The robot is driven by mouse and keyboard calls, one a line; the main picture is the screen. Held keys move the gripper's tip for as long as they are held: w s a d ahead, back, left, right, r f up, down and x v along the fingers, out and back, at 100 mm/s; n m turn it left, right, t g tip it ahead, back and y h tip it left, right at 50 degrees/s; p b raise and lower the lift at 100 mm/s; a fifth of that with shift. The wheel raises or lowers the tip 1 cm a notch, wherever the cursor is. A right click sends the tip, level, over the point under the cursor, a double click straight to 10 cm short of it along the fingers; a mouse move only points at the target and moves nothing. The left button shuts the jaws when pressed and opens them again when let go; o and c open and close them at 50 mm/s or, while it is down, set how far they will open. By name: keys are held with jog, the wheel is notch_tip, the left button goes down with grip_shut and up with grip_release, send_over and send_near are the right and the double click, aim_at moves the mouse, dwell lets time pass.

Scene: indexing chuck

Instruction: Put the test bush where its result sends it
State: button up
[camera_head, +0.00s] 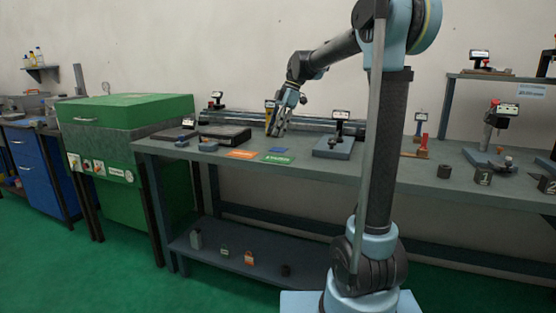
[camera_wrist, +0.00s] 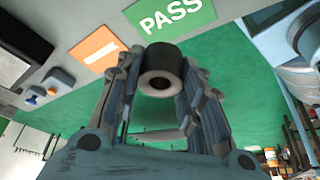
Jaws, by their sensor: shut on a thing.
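My gripper (camera_head: 276,132) hangs above the long grey bench, fingers pointing down, near the back. In the wrist view my gripper (camera_wrist: 160,75) is shut on the test bush (camera_wrist: 161,57), a dark grey ring with a hole, held between the fingertips. In the head view the bush is too small to make out. A green mat (camera_head: 277,158) lies towards the bench's front edge, and its label reads PASS in the wrist view (camera_wrist: 172,17). An orange mat (camera_head: 240,154) lies left of it; it also shows in the wrist view (camera_wrist: 92,48).
Dark cylinders, one a block marked 1 (camera_head: 483,177), stand at the far right. Bench surface (camera_head: 300,168) around the mats is clear.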

jog(key=shift+d+f, duration=0.2)
jog(key=shift+f, duration=4.2)
jog(key=o, duration=1.3)
jog(key=v, duration=1.2)
jog(key=s+d+f+m+t+h, duration=0.1)
jog(key=s+d+f+m, duration=0.4)
jog(key=s+f+m, duration=0.2)
jog(key=s+d+f+m+t+h, duration=0.1)
jog(key=s+d+f+m, duration=0.5)
jog(key=s+f, duration=0.5)
jog(key=s+d+f+m+t+h, duration=0.2)
jog(key=s+d+f+m, duration=0.4)
jog(key=s, duration=0.9)
notch_tip(320, 180, down, 3)
jog(key=m, duration=0.3)
jog(key=shift+s+m, duration=0.35)
jog(key=shift+m, duration=0.05)
jog(key=shift+d, duration=0.1)
